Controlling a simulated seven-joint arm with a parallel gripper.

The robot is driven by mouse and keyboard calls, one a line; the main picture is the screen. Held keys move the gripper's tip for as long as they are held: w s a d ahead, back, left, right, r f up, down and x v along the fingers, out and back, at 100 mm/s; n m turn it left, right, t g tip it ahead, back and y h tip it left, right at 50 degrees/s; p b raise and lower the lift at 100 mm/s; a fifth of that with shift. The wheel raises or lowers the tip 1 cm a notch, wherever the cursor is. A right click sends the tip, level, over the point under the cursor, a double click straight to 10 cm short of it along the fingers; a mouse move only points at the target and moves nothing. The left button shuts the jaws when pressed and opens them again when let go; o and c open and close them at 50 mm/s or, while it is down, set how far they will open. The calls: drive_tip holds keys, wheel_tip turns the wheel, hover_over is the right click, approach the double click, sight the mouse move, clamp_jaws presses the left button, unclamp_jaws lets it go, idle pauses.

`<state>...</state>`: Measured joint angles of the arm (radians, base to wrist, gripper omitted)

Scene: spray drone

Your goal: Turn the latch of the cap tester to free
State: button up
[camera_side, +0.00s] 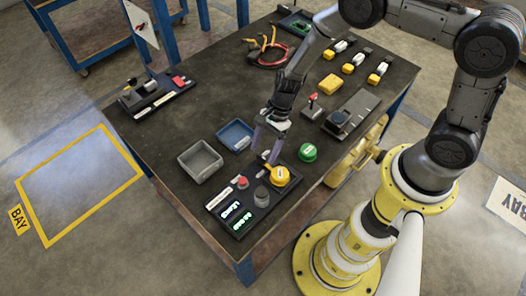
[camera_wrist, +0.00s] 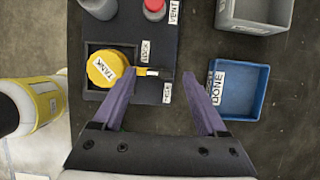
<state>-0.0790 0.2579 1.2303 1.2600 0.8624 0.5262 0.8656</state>
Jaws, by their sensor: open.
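The cap tester (camera_side: 232,213) is a dark panel at the table's near edge in the side view. Its yellow cap (camera_wrist: 108,68), marked TANK, sits in a square recess in the wrist view and also shows in the side view (camera_side: 281,176). The latch (camera_wrist: 148,71) is a small yellow and white bar right of the cap, pointing right. A LOCK label (camera_wrist: 145,50) lies above it and another label, apparently FREE (camera_wrist: 167,92), lies below right. My gripper (camera_wrist: 160,76) is open, its purple fingers either side of the latch. Its height above the panel is unclear. It also shows in the side view (camera_side: 265,147).
A red button (camera_wrist: 154,8) and grey knob (camera_wrist: 98,6) stand on the panel. A blue DONE tray (camera_wrist: 240,92) and a grey tray (camera_side: 200,160) are close by.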

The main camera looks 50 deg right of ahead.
drive_tip(key=shift+a+f, duration=0.25)
drive_tip(key=shift+f, duration=0.35)
clamp_jaws()
